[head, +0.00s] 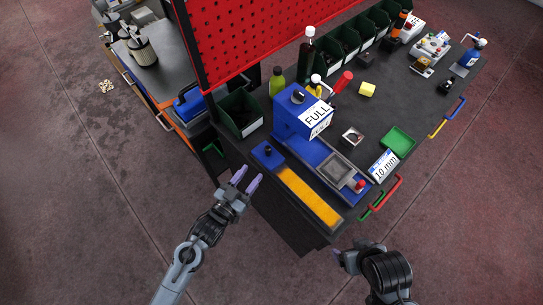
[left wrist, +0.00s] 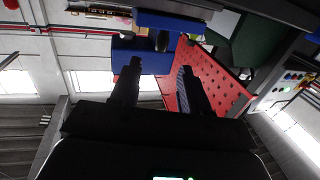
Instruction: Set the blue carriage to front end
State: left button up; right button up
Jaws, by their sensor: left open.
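The blue carriage (head: 268,156) is a small blue block with a black knob on top. It sits at the upper left end of a yellow strip (head: 308,195) on a dark track, beside the large blue box. My left gripper (head: 247,179) is open and empty, just off the table edge, below and left of the carriage and apart from it. In the left wrist view, the open fingers (left wrist: 160,70) have blue parts (left wrist: 140,55) beyond them; I cannot tell for sure which is the carriage. My right gripper (head: 338,256) is near the bottom, its jaws unclear.
A blue box (head: 292,112) with a "FULL" sign (head: 318,117) stands behind the track. A grey vise-like block (head: 335,167) lies right of it, then a "10 mm" sign (head: 384,166) and green tray (head: 397,142). A green bin (head: 238,118) stands at the left table edge.

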aim_at(266, 153)
pick_arm(q)
jog(key=x, duration=1.1)
jog(key=shift+w+a+b, duration=0.1)
jog(key=shift+w+b, duration=0.15)
jog(key=shift+b, duration=0.1)
jog(key=shift+c, duration=0.3)
grip_shut()
